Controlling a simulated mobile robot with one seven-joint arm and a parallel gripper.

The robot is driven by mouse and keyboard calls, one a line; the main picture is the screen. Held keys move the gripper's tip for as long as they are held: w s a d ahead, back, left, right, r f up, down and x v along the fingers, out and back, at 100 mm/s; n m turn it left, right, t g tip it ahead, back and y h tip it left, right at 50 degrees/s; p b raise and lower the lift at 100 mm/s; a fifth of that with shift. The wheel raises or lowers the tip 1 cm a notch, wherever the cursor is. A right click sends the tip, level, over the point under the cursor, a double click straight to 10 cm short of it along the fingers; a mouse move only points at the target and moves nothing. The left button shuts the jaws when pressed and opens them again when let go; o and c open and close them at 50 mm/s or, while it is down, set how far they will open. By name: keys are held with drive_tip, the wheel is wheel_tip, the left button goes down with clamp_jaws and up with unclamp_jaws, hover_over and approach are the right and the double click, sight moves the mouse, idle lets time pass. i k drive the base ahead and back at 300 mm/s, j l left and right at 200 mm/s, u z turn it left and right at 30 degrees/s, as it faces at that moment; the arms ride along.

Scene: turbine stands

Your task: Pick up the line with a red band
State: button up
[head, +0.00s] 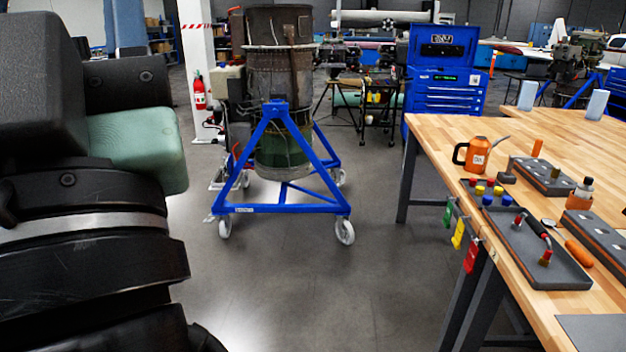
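A short dark line (535,227) with reddish-copper end fittings lies in a dark grey tray (568,277) on the wooden workbench at the right. A reddish patch shows near its far end, but it is too small to tell whether it is a band. Large dark arm links of mine fill the left side of the head view. My gripper is not in view.
The bench (440,128) also holds an orange oil can (476,155), red, yellow and blue caps, foam holders and an orange-handled tool (578,252). Coloured tags (457,233) hang from its edge. A blue wheeled turbine stand (285,208) stands ahead. Floor between is clear.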

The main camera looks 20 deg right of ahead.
sight(542, 233)
drive_tip(key=l+z, duration=0.15)
drive_tip(key=z, duration=0.35)
drive_tip(key=i+l+z, duration=0.15)
drive_tip(key=z, duration=0.35)
drive_tip(key=l+z, duration=0.1)
drive_tip(key=z, duration=0.4)
drive_tip(key=i+l+z, duration=0.3)
drive_tip(key=i, duration=0.4)
drive_tip(key=i+z, duration=0.35)
drive_tip(key=i, duration=0.4)
